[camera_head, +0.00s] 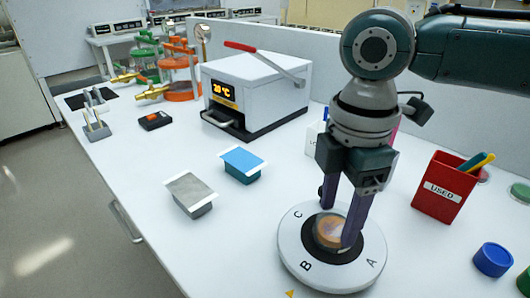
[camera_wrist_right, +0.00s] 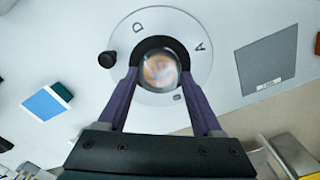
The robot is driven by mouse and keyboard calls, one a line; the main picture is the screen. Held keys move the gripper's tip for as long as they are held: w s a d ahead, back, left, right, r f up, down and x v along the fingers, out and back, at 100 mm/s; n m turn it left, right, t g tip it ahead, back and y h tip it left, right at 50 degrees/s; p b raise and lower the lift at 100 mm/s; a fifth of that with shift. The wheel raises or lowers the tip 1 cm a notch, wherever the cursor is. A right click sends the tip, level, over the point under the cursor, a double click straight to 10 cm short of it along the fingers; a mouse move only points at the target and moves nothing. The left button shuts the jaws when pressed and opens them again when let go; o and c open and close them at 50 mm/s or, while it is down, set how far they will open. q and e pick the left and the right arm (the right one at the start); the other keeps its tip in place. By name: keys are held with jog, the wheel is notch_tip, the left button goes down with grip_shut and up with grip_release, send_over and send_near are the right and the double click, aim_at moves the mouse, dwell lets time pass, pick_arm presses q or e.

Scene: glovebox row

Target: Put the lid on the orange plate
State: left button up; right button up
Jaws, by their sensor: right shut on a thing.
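The orange plate (camera_head: 329,232) is a small round dish at the black centre of a white round turntable (camera_head: 293,256) marked with letters. A clear, shiny round lid (camera_wrist_right: 159,70) shows over its orange face in the right wrist view. My right gripper (camera_head: 338,222) points down with its purple fingers on opposite sides of the round lid, shut on it. I cannot make out a gap between lid and plate, or whether the lid is seated. My left gripper is in neither view.
A red USED bin (camera_head: 437,192) with pens and a blue cap (camera_head: 492,259) stand to the right. A blue-topped block (camera_head: 242,164) and a grey-topped block (camera_head: 190,192) lie left. A white heater box (camera_head: 258,92) stands behind. The bench's front-left is clear.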

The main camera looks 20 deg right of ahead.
jog(key=shift+p, duration=0.4)
jog(key=shift+f+p, duration=0.55)
jog(key=shift+p, duration=0.1)
dwell(1.9)
jog(key=o, duration=1.5)
jog(key=shift+r, duration=0.1)
